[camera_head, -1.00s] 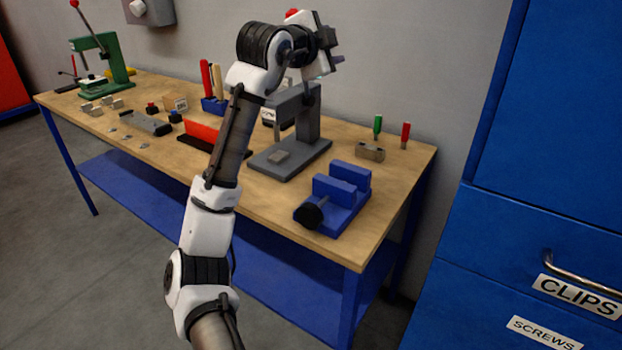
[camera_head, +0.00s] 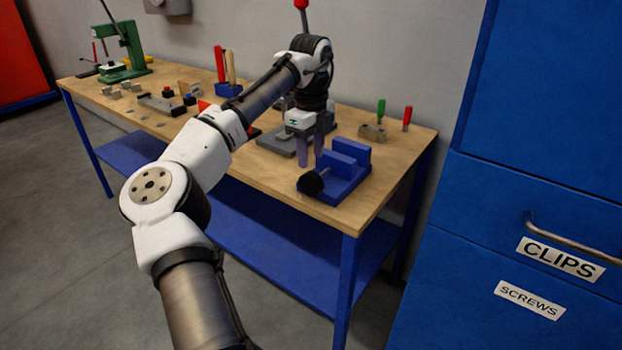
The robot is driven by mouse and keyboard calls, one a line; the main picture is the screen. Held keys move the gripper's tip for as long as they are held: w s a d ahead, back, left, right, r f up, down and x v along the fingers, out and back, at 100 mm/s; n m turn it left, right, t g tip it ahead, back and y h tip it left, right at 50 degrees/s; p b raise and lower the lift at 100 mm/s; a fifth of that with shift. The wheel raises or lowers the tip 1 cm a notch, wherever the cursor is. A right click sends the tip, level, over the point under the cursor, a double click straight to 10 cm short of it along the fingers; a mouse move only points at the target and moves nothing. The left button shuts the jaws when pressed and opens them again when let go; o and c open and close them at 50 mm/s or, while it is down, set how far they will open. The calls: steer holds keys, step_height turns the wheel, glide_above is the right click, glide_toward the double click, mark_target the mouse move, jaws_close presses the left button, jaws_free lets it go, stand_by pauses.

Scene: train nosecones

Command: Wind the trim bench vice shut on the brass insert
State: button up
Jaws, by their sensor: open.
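The blue bench vice (camera_head: 346,186) sits near the front right corner of the wooden bench. Its two blue jaw blocks stand apart, and its black knob (camera_head: 310,184) faces the front left. I cannot make out a brass insert between the jaws. My gripper (camera_head: 312,164) points down just behind and above the knob, left of the jaws. Its two fingers are apart with nothing seen between them. I cannot tell whether a finger touches the vice.
A small tan-grey notched block (camera_head: 372,133) lies behind the vice, near a green-handled tool (camera_head: 381,108) and a red-handled tool (camera_head: 407,115). A grey press base (camera_head: 284,143) stands left of my gripper. A blue cabinet (camera_head: 520,220) stands to the right. The bench's front right corner is clear.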

mark_target(312, 174)
step_height(312, 174, down, 8)
steer(key=shift+r+p, duration=0.15)
steer(key=shift+p, duration=0.2)
steer(key=shift+c, duration=0.4)
jaws_close()
steer(key=shift+d, duration=0.1)
